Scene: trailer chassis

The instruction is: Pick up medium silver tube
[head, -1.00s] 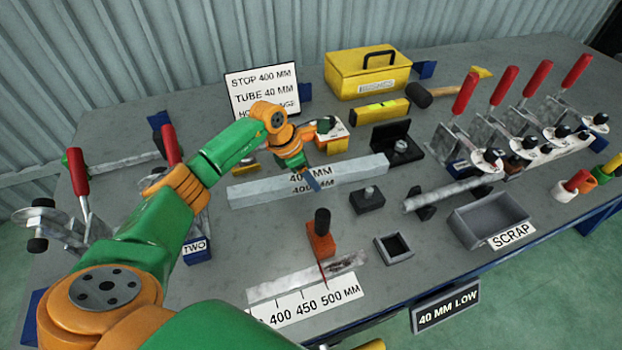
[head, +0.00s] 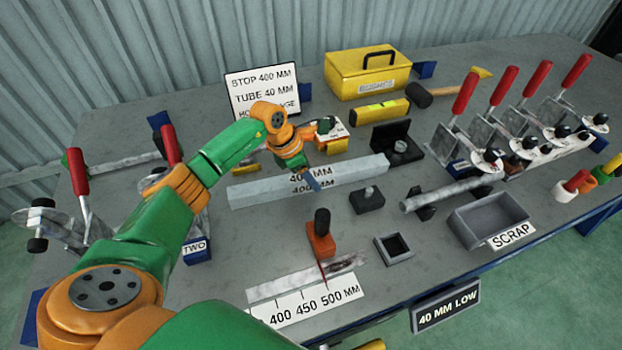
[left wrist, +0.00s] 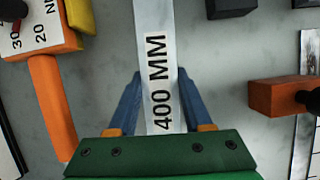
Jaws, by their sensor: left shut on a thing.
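The silver square tube (head: 352,172), printed 40 MM and 400 MM, lies along the middle of the grey bench. I cannot tell whether it is raised off the surface. My left gripper (head: 312,181) reaches down from above onto it, near its middle. In the left wrist view the tube (left wrist: 155,25) runs up the picture between the blue fingers of my left gripper (left wrist: 158,80), which is shut on it by the 400 MM print. Another silver tube (head: 440,194), round-looking and shorter, rests on dark supports to the right. My right gripper is not in view.
Toggle clamps with red handles (head: 505,86) stand at the right and left (head: 75,172). Near the tube are a dark block (head: 367,200), an orange stop (head: 320,241) and a ruler (head: 306,303). A scrap bin (head: 488,214) sits front right. A yellow toolbox (head: 367,72) stands behind.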

